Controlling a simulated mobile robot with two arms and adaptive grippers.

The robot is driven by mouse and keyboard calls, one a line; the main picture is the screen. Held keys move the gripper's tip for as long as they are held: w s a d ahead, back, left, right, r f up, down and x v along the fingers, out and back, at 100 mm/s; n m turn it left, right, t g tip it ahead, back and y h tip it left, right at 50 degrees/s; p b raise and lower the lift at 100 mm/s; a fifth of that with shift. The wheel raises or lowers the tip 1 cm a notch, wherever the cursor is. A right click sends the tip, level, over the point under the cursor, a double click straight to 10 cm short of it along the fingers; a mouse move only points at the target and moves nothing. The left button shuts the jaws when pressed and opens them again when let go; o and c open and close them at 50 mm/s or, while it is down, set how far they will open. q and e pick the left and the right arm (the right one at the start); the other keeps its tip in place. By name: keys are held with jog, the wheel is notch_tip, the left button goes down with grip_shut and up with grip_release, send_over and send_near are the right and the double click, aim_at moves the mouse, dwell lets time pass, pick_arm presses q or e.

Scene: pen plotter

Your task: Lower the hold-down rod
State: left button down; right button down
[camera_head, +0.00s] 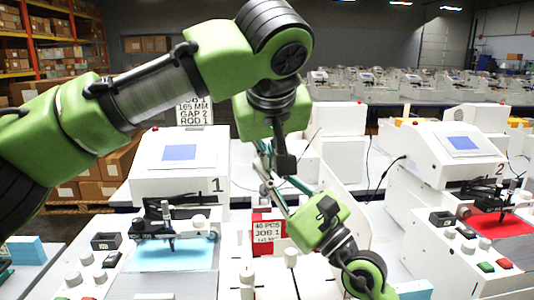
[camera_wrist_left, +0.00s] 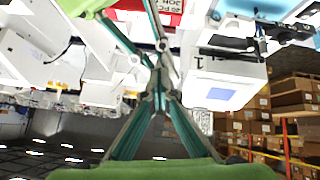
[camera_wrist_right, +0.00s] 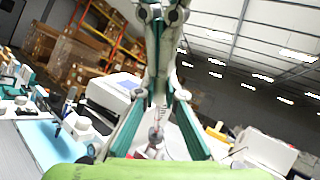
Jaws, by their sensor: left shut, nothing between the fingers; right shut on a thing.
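Machine 1 (camera_head: 180,165) stands left of centre, with a pen carriage (camera_head: 170,232) over a light blue sheet (camera_head: 175,255). A white round knob (camera_head: 198,222) sits by its cross rod; I cannot tell which part is the hold-down rod. Both grippers are in the air right of the machine, apart from the knob, their fingers crossing in the head view. My left gripper (camera_head: 268,183) hangs downward, shut and empty. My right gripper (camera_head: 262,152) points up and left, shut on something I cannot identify. The knob shows in the right wrist view (camera_wrist_right: 78,122).
A sign (camera_head: 194,112) behind machine 1 reads JOB 1, 165 MM, GAP 2, ROD 1. A red box (camera_head: 262,216) labelled 40 PCS JOB 1 stands below my grippers. Machine 2 (camera_head: 450,150), with a red sheet (camera_head: 500,222), stands right. Several knobs and buttons line machine 1's front.

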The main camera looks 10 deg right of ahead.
jog(key=c, duration=2.1)
grip_release()
jog(key=shift+s+d+r, duration=0.1)
jog(key=shift+s+r, duration=0.1)
jog(key=shift+r, duration=0.15)
